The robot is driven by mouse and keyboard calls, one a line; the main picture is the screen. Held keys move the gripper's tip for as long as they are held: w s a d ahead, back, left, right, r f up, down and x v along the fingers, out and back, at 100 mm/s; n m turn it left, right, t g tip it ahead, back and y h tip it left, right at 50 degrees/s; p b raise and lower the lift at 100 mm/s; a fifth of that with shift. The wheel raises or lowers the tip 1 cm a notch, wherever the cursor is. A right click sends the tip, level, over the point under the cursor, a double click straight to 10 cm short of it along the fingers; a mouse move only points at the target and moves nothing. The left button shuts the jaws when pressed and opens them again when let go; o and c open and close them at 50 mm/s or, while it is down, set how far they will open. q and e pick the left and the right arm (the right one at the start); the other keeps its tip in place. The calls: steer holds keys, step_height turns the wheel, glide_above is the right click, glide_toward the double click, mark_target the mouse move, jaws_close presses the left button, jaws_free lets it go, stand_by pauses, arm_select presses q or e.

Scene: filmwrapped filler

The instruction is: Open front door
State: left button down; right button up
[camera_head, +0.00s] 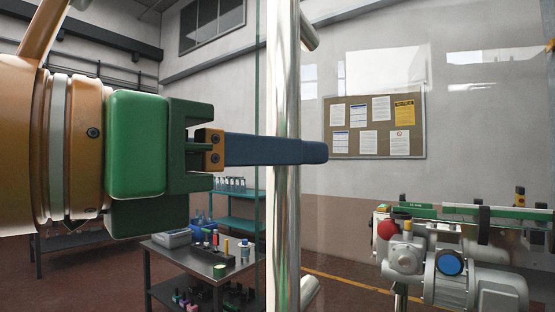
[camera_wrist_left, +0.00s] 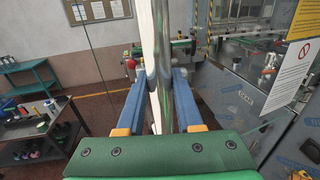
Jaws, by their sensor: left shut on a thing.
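The front door is a clear glass panel with a long vertical shiny metal bar handle (camera_head: 287,225), held off the glass by short mounts. In the head view my left gripper (camera_head: 316,151) reaches in from the left, and its blue fingers cross in front of the handle. In the left wrist view the two blue fingers (camera_wrist_left: 157,82) lie on either side of the handle (camera_wrist_left: 164,105) and are shut on it. The door stands close to edge-on in the left wrist view. I cannot tell exactly how far it is swung. My right gripper is in neither view.
Beyond the glass are a notice board (camera_head: 373,125) on the wall and a conveyor machine (camera_head: 450,265) at right. A low workbench (camera_head: 168,262) with bottles and small items stands at lower left. A grey machine cabinet (camera_wrist_left: 240,98) with signs stands at right in the wrist view.

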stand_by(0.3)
arm_select(q)
steer(key=c, duration=0.6)
jaws_free()
steer(key=shift+s, duration=0.1)
steer(key=b+v, duration=0.1)
steer(key=v, duration=0.6)
steer(key=shift+b, duration=0.3)
